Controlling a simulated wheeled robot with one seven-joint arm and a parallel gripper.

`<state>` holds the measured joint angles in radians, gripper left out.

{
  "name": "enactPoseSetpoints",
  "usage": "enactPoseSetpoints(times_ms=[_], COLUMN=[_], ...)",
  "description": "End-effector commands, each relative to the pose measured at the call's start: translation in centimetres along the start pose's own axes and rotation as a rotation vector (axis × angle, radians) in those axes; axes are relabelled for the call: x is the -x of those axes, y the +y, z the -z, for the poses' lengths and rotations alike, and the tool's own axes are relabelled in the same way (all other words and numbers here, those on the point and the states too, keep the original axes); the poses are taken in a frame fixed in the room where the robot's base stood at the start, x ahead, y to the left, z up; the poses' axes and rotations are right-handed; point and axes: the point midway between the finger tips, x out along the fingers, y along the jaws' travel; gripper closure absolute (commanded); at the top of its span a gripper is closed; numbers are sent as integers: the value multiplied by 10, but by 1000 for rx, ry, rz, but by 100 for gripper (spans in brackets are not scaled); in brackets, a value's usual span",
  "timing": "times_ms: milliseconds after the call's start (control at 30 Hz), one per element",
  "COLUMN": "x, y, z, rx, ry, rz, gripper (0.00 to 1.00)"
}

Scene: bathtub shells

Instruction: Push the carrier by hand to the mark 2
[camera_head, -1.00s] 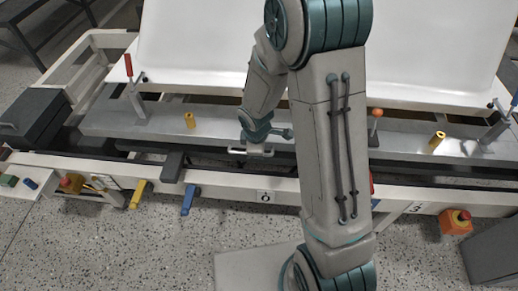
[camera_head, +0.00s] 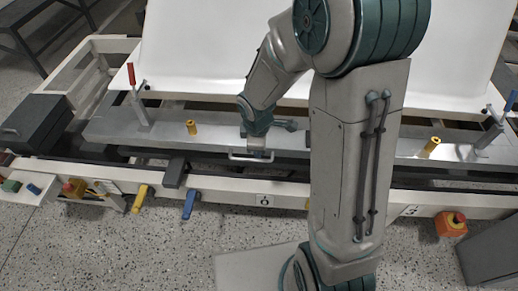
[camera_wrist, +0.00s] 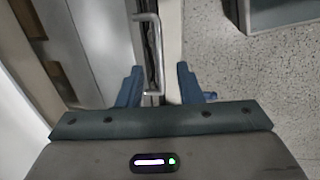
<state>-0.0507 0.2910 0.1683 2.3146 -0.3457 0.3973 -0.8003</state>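The carrier (camera_head: 162,130) is a long grey metal plate under the white bathtub shell (camera_head: 200,50). Its front edge has a pale bar handle (camera_head: 238,158), which also shows in the wrist view (camera_wrist: 152,48). My gripper (camera_head: 257,154) is at this handle. In the wrist view its two blue fingers (camera_wrist: 158,85) stand apart, one on each side of the handle's near end, with gaps visible. A plate reading like 0 or 6 (camera_head: 263,200) is on the white front rail below the handle. A 3 plate (camera_head: 410,211) is further right. I see no mark 2; my arm covers the rail between them.
Yellow (camera_head: 141,198) and blue (camera_head: 190,202) levers stick out of the rail. Speckled floor in front is mostly clear.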

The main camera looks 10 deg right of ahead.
Motion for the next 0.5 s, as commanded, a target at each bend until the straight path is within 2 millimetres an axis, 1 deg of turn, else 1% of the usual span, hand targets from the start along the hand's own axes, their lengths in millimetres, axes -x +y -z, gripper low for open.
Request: enactPoseSetpoints(times_ms=[33,100,200,333,500], x=[16,28,42,52,55], y=[1,1,0,0,-1], z=[0,0,0,0,0], rx=[-2,-2,-2,0,-1], ry=[2,1,0,-1,-1], rz=[-4,-3,-1,0,2], gripper=[67,67,67,67,67])
